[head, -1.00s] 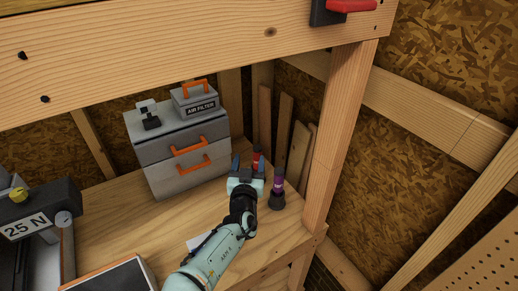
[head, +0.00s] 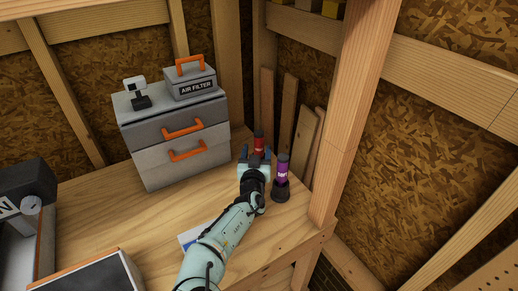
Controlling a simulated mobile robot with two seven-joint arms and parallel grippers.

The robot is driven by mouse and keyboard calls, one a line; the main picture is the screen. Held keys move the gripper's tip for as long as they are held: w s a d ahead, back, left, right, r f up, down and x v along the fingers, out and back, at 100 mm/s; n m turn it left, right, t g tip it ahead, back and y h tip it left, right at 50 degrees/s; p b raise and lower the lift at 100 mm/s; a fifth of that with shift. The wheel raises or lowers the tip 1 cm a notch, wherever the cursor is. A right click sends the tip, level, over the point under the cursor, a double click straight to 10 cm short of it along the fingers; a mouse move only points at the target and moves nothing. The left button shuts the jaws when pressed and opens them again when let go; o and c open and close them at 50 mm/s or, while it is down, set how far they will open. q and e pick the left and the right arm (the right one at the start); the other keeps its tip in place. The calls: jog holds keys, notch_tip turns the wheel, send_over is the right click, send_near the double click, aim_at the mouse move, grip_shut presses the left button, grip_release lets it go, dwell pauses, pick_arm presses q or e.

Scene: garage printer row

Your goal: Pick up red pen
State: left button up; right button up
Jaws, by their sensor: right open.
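The red pen (head: 259,143) is a thick upright cylinder with a dark top, near the back corner of the wooden bench in the head view. My right gripper (head: 257,154) is open, with one finger on each side of the red pen as seen from here. The pen's lower part is hidden behind the gripper, and I cannot tell whether the fingers touch it. My left gripper is not in view.
A purple pen (head: 282,168) stands in a dark holder close to the right of my gripper. A grey drawer cabinet (head: 180,140) with orange handles stands to the left, carrying an air filter box (head: 190,82). A wooden post (head: 345,130) rises at the right. Bare bench (head: 130,215) lies at front left.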

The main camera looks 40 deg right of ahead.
jog(key=shift+x, duration=2.7)
jog(key=shift+s+d+f, duration=0.15)
jog(key=shift+d, duration=0.05)
grip_shut()
notch_tip(320, 180, up, 20)
jog(key=p, duration=0.2)
jog(key=shift+p, duration=0.4)
